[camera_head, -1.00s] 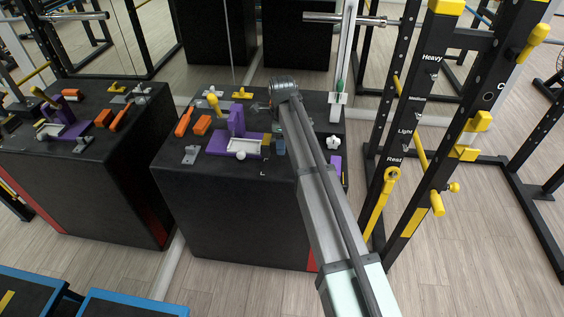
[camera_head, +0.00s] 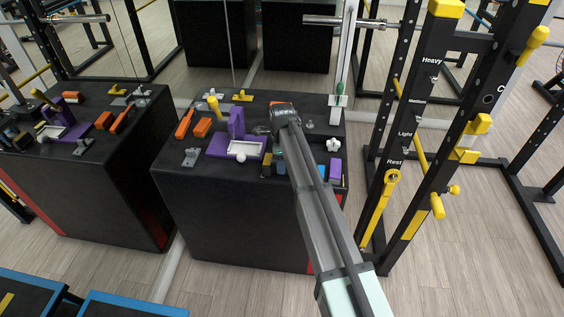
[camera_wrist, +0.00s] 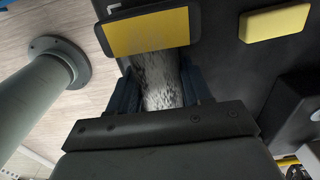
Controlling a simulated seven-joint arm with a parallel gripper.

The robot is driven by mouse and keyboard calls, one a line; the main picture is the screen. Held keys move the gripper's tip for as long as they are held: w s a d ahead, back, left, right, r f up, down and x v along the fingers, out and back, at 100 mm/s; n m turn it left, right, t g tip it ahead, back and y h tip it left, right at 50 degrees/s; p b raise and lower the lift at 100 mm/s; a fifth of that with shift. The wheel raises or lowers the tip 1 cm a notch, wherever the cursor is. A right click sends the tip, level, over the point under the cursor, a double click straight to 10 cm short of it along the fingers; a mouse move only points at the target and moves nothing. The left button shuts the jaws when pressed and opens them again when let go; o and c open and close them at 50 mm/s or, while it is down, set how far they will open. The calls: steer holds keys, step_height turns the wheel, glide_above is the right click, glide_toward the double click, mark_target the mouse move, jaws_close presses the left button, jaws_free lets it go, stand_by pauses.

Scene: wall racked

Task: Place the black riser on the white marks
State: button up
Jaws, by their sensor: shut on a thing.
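My gripper (camera_wrist: 160,90) is shut, with its dark blue fingers on either side of a speckled grey part. Beyond the fingers is a black-edged piece with a yellow face (camera_wrist: 147,32), which appears to be the black riser. In the head view the riser (camera_head: 265,171) shows as a small dark and yellow shape beside my gripper (camera_head: 280,168), near the front edge of the black box top. I cannot tell whether the riser touches the surface.
A purple fixture with a white tray (camera_head: 245,150) stands just left of the riser. A white knob (camera_head: 333,145) and a purple piece with a blue block (camera_head: 335,166) lie right of my arm. Orange blocks (camera_head: 202,127) lie at the left. A black rack (camera_head: 410,120) stands at right.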

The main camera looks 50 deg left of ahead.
steer(key=shift+f, duration=0.1)
steer(key=o, duration=1.3)
steer(key=shift+o, duration=0.2)
step_height(320, 180, up, 12)
